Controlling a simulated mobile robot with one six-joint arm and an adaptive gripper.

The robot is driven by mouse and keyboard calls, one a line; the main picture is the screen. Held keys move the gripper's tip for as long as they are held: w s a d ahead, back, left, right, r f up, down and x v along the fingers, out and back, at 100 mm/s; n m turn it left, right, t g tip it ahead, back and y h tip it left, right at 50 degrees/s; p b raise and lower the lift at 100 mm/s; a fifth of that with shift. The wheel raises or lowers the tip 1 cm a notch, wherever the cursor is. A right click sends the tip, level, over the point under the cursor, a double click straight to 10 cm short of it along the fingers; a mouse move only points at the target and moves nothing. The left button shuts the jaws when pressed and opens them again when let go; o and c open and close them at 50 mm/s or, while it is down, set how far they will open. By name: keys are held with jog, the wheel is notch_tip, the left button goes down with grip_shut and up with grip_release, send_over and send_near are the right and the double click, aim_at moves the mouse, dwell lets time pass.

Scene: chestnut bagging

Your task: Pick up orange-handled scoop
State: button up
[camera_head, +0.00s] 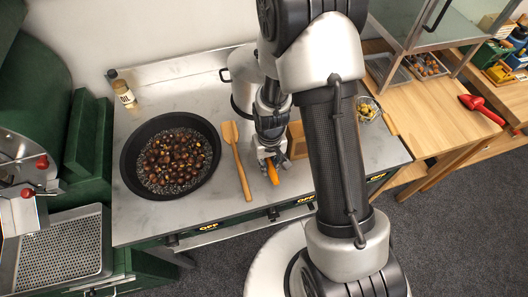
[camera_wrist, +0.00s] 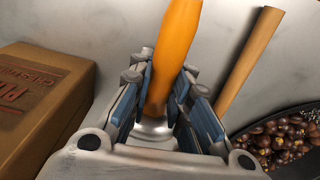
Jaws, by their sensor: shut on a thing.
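The orange handle of the scoop (camera_head: 273,173) shows just below my gripper (camera_head: 268,153) over the steel counter. In the wrist view the orange handle (camera_wrist: 176,45) stands between the blue-padded fingers of my gripper (camera_wrist: 162,100). The gripper is shut on it. The handle's far end reaches out past the fingertips. The scoop's head is not clearly visible, hidden by the gripper. I cannot tell whether the scoop still touches the counter.
A wooden spatula (camera_head: 237,160) lies beside the black pan (camera_head: 127,160) of chestnuts. A brown box (camera_wrist: 45,95) stands close on the gripper's other side. A bottle (camera_head: 124,94) is at the back left. A red tool (camera_head: 481,108) lies on the wooden table at right.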

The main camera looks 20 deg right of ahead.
aim_at(269, 162)
grip_shut()
jog(key=shift+r, duration=0.1)
notch_tip(269, 162, up, 20)
jog(key=p, duration=0.5)
dwell(0.7)
